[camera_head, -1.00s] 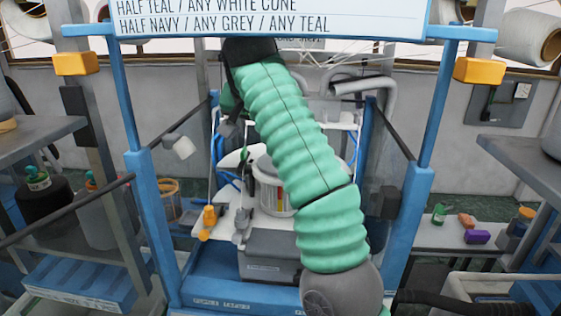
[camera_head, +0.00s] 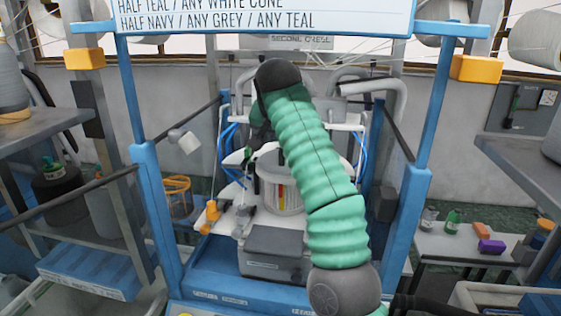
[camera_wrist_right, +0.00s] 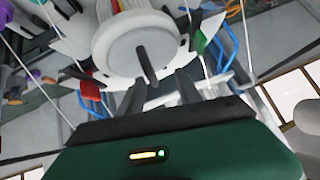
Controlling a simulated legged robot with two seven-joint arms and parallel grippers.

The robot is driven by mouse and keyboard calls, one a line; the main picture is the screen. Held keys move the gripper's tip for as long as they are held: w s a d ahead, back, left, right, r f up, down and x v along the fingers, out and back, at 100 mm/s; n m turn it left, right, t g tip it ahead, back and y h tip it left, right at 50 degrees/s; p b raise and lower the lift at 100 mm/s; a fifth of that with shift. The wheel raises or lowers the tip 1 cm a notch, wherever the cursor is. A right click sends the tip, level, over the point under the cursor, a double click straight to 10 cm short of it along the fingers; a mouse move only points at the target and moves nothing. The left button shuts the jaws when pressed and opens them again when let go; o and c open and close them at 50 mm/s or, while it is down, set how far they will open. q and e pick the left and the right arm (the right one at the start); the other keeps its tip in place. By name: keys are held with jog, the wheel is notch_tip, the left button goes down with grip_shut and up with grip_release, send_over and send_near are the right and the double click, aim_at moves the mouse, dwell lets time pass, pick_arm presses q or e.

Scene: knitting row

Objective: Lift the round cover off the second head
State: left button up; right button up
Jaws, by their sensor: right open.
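The round cover (camera_wrist_right: 125,45) is a white disc with a dark upright bar handle across its middle, seen close in the right wrist view. In the head view a pale ribbed cylinder (camera_head: 285,195) stands inside the blue frame, its top partly hidden by my right arm. My right gripper (camera_wrist_right: 160,90) is open, its dark fingers just short of the cover's rim and handle, with nothing between them. In the head view the green right gripper body (camera_head: 257,125) is mostly hidden behind the arm. My left gripper is not in view.
Blue posts (camera_head: 415,205) flank the machine on both sides. A grey box (camera_head: 272,250) sits in front of the cylinder. Thin yarns and blue tubes (camera_head: 357,150) run close around the head. A side table (camera_head: 450,250) at right holds small bottles and blocks.

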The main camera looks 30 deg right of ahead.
aim_at(274, 161)
jog(key=d+f, duration=0.1)
jog(key=w+d+f, duration=0.1)
jog(key=d, duration=0.1)
jog(key=w+d+f, duration=0.1)
jog(key=shift+w+d+f, duration=0.2)
jog(key=shift+d+f, duration=0.1)
jog(key=shift+w+d, duration=0.1)
jog(key=shift+d, duration=0.05)
jog(key=shift+a+r, duration=0.15)
jog(key=shift+a, duration=0.65)
jog(key=c, duration=0.5)
jog(key=shift+a+r, duration=0.1)
jog(key=shift+a, duration=0.2)
grip_shut()
jog(key=shift+s+d, duration=0.2)
jog(key=shift+d, duration=0.35)
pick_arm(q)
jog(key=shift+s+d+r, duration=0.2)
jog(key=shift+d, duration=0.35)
pick_arm(e)
jog(key=shift+a+f, duration=0.15)
jog(key=shift+f, duration=0.05)
